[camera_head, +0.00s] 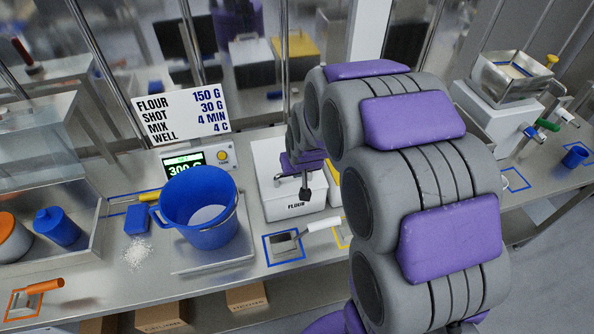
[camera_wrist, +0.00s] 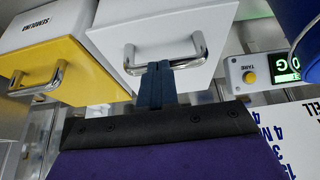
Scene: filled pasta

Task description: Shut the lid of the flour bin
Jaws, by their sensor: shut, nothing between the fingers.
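The white flour bin (camera_head: 272,205) stands on the bench behind the blue bucket and right of it, with "FLOUR" on its front. Its lid (camera_head: 268,155) looks lowered over the bin. I see no open gap, but my arm hides part of it. In the wrist view the white lid (camera_wrist: 165,28) carries a metal bar handle (camera_wrist: 200,48). My gripper (camera_wrist: 155,75) is shut and empty, its dark fingertips overlapping the handle's bar in that view. I cannot tell whether they touch it. The gripper also shows over the bin in the head view (camera_head: 305,192).
A yellow-lidded semolina bin (camera_wrist: 75,60) stands beside the flour bin. A blue bucket (camera_head: 215,235) sits on the scale, whose display (camera_head: 186,169) is behind it. A scoop (camera_head: 280,247) lies in a blue-outlined square in front of the bin. A recipe sign (camera_head: 180,115) stands behind.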

